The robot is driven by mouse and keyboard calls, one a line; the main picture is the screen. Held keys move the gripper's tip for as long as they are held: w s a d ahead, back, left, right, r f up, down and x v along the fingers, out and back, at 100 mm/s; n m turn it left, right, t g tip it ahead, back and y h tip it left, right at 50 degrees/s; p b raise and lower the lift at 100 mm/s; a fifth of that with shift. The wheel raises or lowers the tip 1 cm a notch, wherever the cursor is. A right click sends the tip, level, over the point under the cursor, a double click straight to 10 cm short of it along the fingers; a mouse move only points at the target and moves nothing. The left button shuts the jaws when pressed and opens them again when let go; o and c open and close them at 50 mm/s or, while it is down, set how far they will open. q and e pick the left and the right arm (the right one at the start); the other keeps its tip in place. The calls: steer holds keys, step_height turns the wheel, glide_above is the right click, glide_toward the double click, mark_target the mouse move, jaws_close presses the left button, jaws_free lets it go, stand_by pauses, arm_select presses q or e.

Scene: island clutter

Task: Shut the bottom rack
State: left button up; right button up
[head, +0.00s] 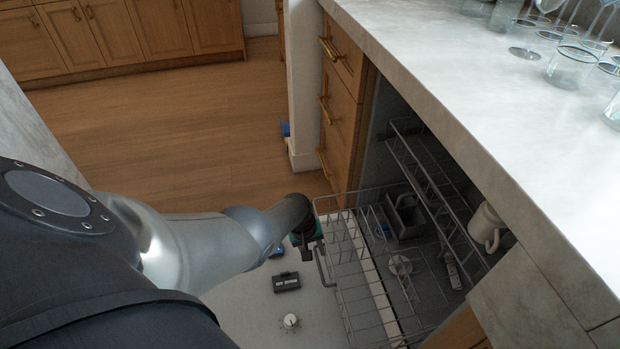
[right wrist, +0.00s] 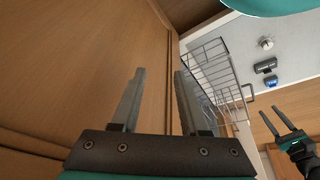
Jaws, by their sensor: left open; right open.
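The bottom rack (head: 352,290) is a grey wire rack, pulled out of the dishwasher over a light grey panel that looks like its lowered door (head: 240,310). It also shows in the right wrist view (right wrist: 208,68). My left gripper (head: 308,250) is beside the rack's front handle (head: 322,268); in the right wrist view it (right wrist: 277,122) is open and empty, with a gap to the rack. My right gripper (right wrist: 155,100) is open and empty, close to a wooden cabinet front; it is outside the head view.
An upper rack (head: 425,165) sits inside the dishwasher, with a white mug (head: 486,228) near it. A dark basket (head: 405,215) stands in the bottom rack. Glasses (head: 572,66) stand on the counter (head: 450,70). Wooden drawers (head: 340,110) adjoin. Floor at left is clear.

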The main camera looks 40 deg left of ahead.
step_height(320, 180, down, 6)
steer(key=s+g+p, duration=0.1)
steer(key=s+p, duration=0.1)
steer(key=shift+s+p, duration=0.35)
steer(key=shift+f, duration=0.1)
